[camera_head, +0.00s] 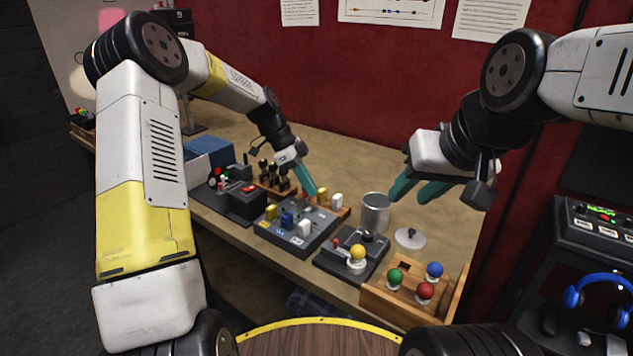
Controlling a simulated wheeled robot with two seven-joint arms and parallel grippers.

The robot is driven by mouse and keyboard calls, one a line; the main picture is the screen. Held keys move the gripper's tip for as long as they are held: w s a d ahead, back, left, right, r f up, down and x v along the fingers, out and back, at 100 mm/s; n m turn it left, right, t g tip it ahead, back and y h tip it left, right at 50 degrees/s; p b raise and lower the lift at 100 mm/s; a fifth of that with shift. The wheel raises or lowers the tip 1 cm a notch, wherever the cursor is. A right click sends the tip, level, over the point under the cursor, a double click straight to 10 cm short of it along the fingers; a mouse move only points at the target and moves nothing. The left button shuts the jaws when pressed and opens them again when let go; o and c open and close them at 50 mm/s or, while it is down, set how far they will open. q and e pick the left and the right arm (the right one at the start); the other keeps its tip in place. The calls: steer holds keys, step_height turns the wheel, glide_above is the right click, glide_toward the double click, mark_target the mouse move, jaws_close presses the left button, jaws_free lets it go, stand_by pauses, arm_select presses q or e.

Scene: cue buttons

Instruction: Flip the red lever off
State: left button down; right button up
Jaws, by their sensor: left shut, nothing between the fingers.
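A dark switch panel (273,233) stands mid-table with a yellow lever (270,211), a blue lever (287,220) and a white lever (305,227) along its front. Another yellow lever (322,196) and white lever (337,200) stand behind. My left gripper (310,192) is shut and empty, its teal fingertips at the panel's back edge. I cannot clearly make out a red lever; the fingers hide part of the back row. My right gripper (413,195) is open and empty above the table, right of the metal can.
A metal can (375,213) and a round lid (410,238) stand right of the panel. A dark box with a yellow button (358,253) and a wooden box (385,306) with green, blue and red knobs sit at front right. A dark device (235,204) is left.

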arm_select(q)
steer(key=shift+w+a, duration=0.1)
steer(key=shift+r, duration=0.15)
steer(key=shift+r, duration=0.65)
steer(key=shift+d+r, duration=0.2)
steer(key=shift+d, duration=0.2)
steer(key=w+v, duration=0.1)
steer(key=v, duration=0.8)
steer(key=shift+w, duration=0.25)
